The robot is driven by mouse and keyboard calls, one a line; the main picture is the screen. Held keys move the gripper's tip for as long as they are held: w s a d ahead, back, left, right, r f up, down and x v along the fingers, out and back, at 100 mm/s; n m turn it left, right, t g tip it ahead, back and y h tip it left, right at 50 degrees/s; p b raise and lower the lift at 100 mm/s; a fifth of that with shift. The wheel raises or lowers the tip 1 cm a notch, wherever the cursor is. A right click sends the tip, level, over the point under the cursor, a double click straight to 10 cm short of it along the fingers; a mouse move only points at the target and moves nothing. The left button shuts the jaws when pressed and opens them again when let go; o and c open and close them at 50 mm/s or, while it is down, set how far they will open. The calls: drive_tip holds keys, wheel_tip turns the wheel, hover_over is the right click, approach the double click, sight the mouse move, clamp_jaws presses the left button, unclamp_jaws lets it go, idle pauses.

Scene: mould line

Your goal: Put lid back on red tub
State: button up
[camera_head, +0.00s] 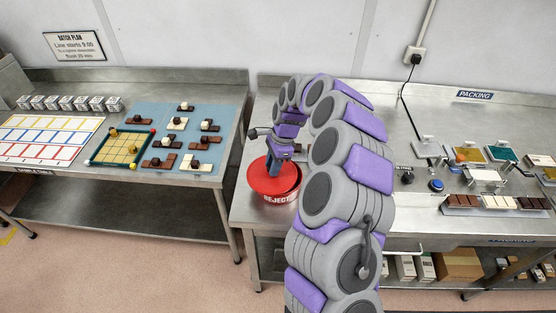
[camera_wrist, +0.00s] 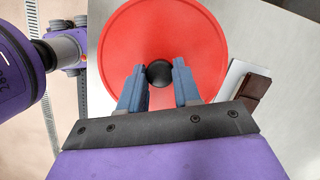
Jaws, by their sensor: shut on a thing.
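The red lid (camera_wrist: 160,30) is a round disc with a black knob (camera_wrist: 158,74) at its centre in the wrist view. My gripper (camera_wrist: 157,70) has its two blue-grey fingers on either side of the knob and is shut on it. In the head view my gripper (camera_head: 279,158) points down at the lid (camera_head: 262,184). The red tub (camera_head: 281,199), with a white "REJECT" label partly in view, is directly under the lid near the bench's left front corner. Whether the lid is seated or just above the rim, I cannot tell. My arm hides part of the tub's right side.
In the wrist view, a white block with brown pieces (camera_wrist: 254,92) lies right of the lid. The packing bench (camera_head: 400,208) carries trays, a blue button (camera_head: 436,186) and chocolate bars (camera_head: 495,202) on the right. A gap separates it from the left table (camera_head: 215,190).

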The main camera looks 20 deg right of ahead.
drive_tip(key=d, duration=0.4)
drive_tip(key=a, duration=0.4)
drive_tip(key=shift+d+p, duration=0.35)
drive_tip(key=shift+d, duration=0.85)
drive_tip(key=shift+s+a, duration=0.1)
drive_tip(key=shift+a, duration=1.65)
drive_tip(key=shift+d, duration=1.15)
drive_tip(key=shift+a+p, duration=0.3)
drive_tip(key=shift+a, duration=0.6)
drive_tip(key=shift+d, duration=1.2)
drive_tip(key=shift+a, duration=0.65)
